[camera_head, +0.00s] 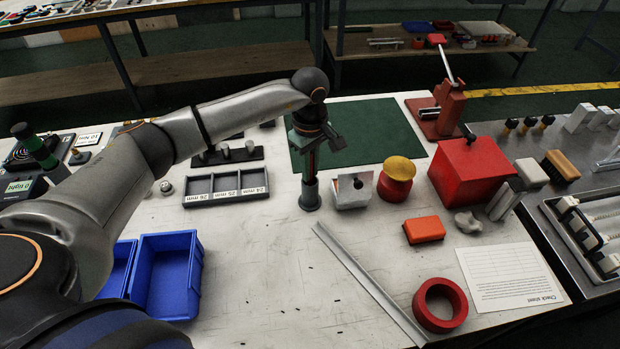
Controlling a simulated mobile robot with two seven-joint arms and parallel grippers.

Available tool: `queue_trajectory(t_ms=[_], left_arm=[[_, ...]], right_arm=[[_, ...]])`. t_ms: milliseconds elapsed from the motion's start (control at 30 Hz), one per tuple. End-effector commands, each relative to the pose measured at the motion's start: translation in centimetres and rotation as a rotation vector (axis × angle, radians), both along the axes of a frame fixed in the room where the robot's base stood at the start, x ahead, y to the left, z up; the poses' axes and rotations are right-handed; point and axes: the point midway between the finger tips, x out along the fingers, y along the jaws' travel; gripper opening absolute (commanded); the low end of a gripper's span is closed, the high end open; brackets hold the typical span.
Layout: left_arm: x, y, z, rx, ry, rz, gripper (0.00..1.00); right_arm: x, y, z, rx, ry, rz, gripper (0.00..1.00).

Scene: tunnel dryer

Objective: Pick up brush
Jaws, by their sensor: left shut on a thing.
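My left gripper (318,143) is at the middle of the work table, pointing down. A block-shaped brush (561,166) with a tan back and dark bristles lies on the right-hand bench, well apart from my left gripper. My right gripper is not in view.
A metal block (352,191), a red pot with yellow top (397,178) and a large red box (470,172) stand right of the gripper. Blue bins (168,240) and a grey tray (226,187) are left. A metal strip (370,283) crosses the front; the table's front middle is mostly clear.

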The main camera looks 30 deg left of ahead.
Motion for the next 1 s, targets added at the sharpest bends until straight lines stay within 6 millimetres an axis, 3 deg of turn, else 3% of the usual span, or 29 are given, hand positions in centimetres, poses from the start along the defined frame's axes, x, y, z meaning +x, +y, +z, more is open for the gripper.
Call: queue_trajectory(t_ms=[633, 767, 1000], left_arm=[[0.1, 0.0, 0.4, -0.001, -0.002, 0.0, 0.0], [0.1, 0.0, 2.1, -0.001, -0.005, -0.001, 0.0], [0.1, 0.0, 7.0, 0.0, -0.005, 0.0, 0.0]], right_arm=[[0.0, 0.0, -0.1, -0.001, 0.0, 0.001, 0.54], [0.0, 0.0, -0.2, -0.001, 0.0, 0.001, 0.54], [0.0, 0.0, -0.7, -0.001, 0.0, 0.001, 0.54]])
